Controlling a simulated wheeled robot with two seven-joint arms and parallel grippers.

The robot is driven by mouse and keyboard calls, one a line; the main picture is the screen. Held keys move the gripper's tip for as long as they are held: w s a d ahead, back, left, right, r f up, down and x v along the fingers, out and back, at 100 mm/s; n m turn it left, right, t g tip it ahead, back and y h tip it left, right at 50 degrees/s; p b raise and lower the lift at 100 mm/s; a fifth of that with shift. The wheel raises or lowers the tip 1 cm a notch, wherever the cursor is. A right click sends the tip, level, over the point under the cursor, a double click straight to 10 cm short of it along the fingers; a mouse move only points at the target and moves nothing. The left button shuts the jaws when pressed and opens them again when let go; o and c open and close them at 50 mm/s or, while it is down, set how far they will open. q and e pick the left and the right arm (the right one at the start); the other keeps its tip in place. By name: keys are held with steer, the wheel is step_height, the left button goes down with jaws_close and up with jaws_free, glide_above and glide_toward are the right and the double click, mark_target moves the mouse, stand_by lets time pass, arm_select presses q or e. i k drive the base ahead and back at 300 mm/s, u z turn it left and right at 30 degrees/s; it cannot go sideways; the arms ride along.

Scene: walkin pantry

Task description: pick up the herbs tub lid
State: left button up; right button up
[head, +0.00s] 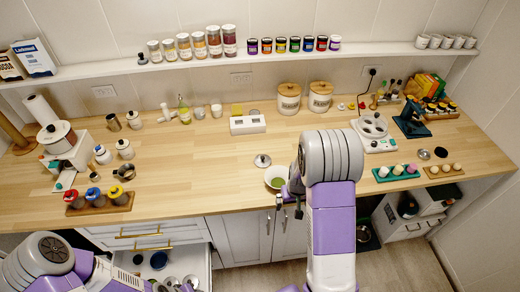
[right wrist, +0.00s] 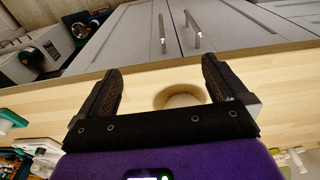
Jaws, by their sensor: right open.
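A small grey-white lid with a dark knob (head: 262,160) lies on the wooden counter, and I take it for the herbs tub lid. Just in front and right of it stands a white tub with green contents (head: 276,179). My right gripper (head: 291,194) is open and empty, just right of the tub and apart from the lid. In the right wrist view its two fingers (right wrist: 162,66) are spread, with a round pale thing (right wrist: 180,96) beyond them, partly hidden by the gripper body. My left arm shows at the lower left, but its gripper is not visible.
Two canisters with wooden lids (head: 289,99) and a white box (head: 247,125) stand behind. A white scale-like appliance (head: 373,131) and a green tray (head: 397,173) are to the right. An open drawer (head: 160,262) is below left.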

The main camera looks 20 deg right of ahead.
mark_target(262, 160)
steer(key=i, duration=0.85)
